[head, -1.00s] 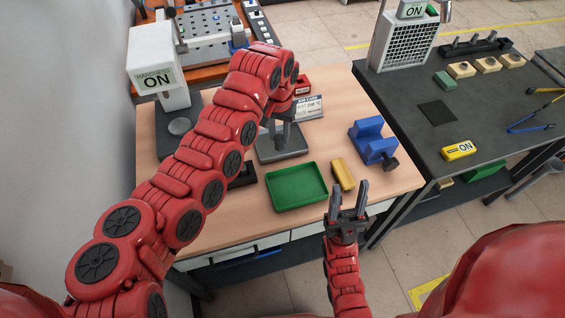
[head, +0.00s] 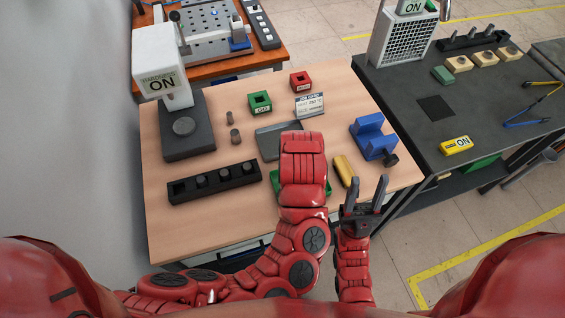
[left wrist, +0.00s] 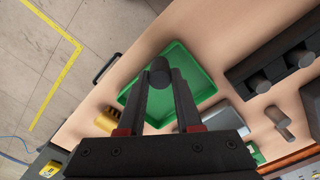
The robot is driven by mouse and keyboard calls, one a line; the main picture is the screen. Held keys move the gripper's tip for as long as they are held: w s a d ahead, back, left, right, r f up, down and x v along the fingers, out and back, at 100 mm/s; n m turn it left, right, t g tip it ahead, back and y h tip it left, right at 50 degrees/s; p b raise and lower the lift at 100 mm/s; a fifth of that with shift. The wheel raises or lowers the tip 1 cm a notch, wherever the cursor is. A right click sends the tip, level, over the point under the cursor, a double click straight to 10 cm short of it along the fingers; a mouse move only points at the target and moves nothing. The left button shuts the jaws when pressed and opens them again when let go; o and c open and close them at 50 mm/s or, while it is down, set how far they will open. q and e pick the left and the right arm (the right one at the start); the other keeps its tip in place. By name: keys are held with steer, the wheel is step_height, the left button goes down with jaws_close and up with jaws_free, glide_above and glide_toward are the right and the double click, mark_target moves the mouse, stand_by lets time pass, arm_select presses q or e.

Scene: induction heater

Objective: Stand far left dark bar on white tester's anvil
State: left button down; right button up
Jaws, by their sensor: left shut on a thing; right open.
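My left gripper (left wrist: 160,88) is shut on a dark round bar (left wrist: 160,72), its end showing between the fingertips, over the green tray (left wrist: 190,62). In the head view my left arm hides this gripper, the bar and most of the green tray (head: 328,188). The white tester (head: 160,70) stands at the far left of the table; its round grey anvil (head: 184,126) is bare. My right gripper (head: 364,200) is open and empty at the table's front right.
Two small grey cylinders (head: 235,136) stand right of the tester. A grey fixture (head: 270,142), green box (head: 260,102), red box (head: 301,82) and small sign (head: 310,104) are mid-table. A brass block (head: 345,170) and blue vise (head: 372,138) stand right. Wood between rack and tester is clear.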

arm_select(q)
steer(key=w, duration=0.5)
steer(key=w+a+f+b, duration=0.1)
steer(key=w, duration=0.2)
steer(key=shift+w, duration=0.1)
steer(key=w+b, duration=0.1)
steer(key=w, duration=0.2)
steer(key=w+b, duration=0.1)
steer(key=w, duration=0.1)
steer(key=shift+a+f+b, duration=0.2)
steer(key=shift+f+b, duration=0.1)
steer(key=shift+w+p, duration=0.6)
steer(key=shift+w, duration=0.55)
steer(key=shift+w+a+r, duration=0.1)
steer(key=shift+f+p, duration=0.25)
steer(key=shift+p, duration=0.2)
step_height(320, 180, down, 3)
steer(key=shift+r+p, duration=0.1)
steer(key=shift+p, duration=0.6)
steer(key=shift+f, duration=0.2)
